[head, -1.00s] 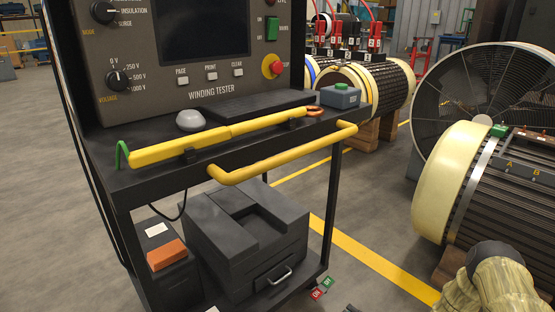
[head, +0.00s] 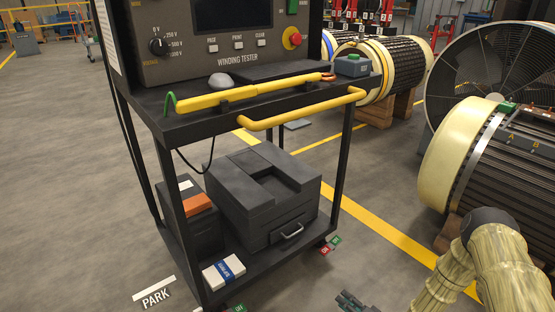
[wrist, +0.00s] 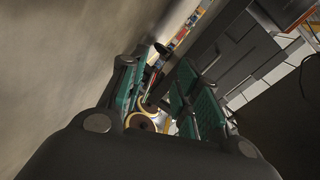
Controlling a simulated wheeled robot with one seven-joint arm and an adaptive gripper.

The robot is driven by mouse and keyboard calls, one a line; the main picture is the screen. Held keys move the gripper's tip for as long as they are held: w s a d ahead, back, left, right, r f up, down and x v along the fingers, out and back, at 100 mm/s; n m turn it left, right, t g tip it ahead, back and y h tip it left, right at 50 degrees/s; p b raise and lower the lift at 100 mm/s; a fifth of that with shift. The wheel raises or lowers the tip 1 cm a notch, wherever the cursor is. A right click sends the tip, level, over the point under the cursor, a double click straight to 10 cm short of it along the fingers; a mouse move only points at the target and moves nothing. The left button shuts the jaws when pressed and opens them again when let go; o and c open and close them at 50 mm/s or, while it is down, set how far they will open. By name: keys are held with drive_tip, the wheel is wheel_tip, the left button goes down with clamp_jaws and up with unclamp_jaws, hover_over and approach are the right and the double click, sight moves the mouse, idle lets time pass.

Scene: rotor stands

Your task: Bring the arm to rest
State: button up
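My gripper (wrist: 162,78) shows in the wrist view with its two teal-padded fingers apart and nothing between them. In the head view only a dark part of my gripper (head: 352,302) shows at the bottom edge, low in front of the test cart. My arm (head: 490,258), in a pale wrinkled sleeve, bends at the lower right of the head view. The rest of the arm is out of the picture.
The winding tester cart (head: 262,123) stands close, with a yellow rod (head: 240,96) on its top shelf and a grey case (head: 265,190) below. A ribbed stator (head: 500,165) stands close behind my arm. Floor left of the cart is clear.

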drive_tip(key=s+a+g+h, duration=0.1)
drive_tip(key=s+a, duration=0.1)
drive_tip(key=s, duration=0.1)
drive_tip(key=s+a+n+g+h, duration=0.1)
drive_tip(key=s+a, duration=0.1)
drive_tip(key=s+a+g+p, duration=0.1)
drive_tip(key=s+a, duration=0.1)
drive_tip(key=s, duration=0.1)
drive_tip(key=shift+s+a+f+n+g+h, duration=0.25)
drive_tip(key=shift+s+a+n+g+h, duration=0.05)
drive_tip(key=shift+h, duration=0.1)
drive_tip(key=s+d+r+n+g+h+p, duration=0.1)
drive_tip(key=s+r+n+g+h, duration=0.15)
drive_tip(key=s, duration=0.75)
drive_tip(key=s+d+r+n+g+h, duration=0.15)
drive_tip(key=s+r+g, duration=0.25)
drive_tip(key=s, duration=0.5)
drive_tip(key=s+d+r+n+g+h+p, duration=0.1)
drive_tip(key=s+d+r+g+h, duration=0.15)
drive_tip(key=s, duration=0.75)
wheel_tip(320, 180, up, 38)
drive_tip(key=p, duration=3.7)
drive_tip(key=shift+s+a+r+p, duration=0.15)
drive_tip(key=shift+a+r+p, duration=0.05)
drive_tip(key=shift+a+p, duration=0.15)
